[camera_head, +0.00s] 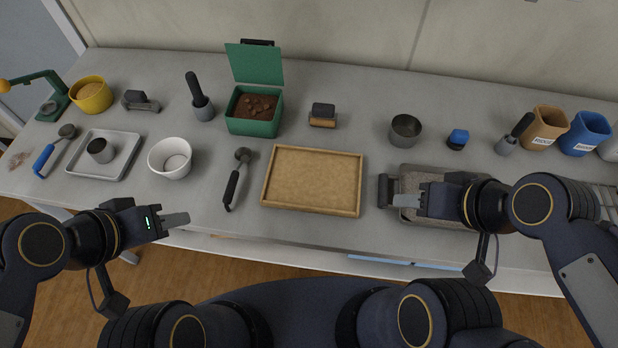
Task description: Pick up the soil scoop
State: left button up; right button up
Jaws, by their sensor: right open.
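A scoop with a black handle (236,180) lies on the bench left of the wooden tray, its small grey head toward the back. A second scoop with a blue handle (47,157) lies at the far left, beside a metal tray. I cannot tell which one is the soil scoop. My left gripper (178,219) is at the bench's front edge, left of and nearer than the black-handled scoop, apart from it; its jaw gap cannot be made out. My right gripper (408,200) is open over the grey tray at the right, far from both scoops.
A green open box of soil (253,127), a white cup (170,158), a wooden tray (312,210), a metal tray (75,170) and a grey granular tray (440,220) stand on the bench. Metal cup (405,131) and labelled containers (585,133) stand at the right.

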aim_at(243, 154)
jog(key=j+u, duration=0.3)
jog(key=j, duration=0.35)
jog(key=j+u, duration=0.3)
jog(key=j, duration=0.4)
jog(key=k, duration=0.05)
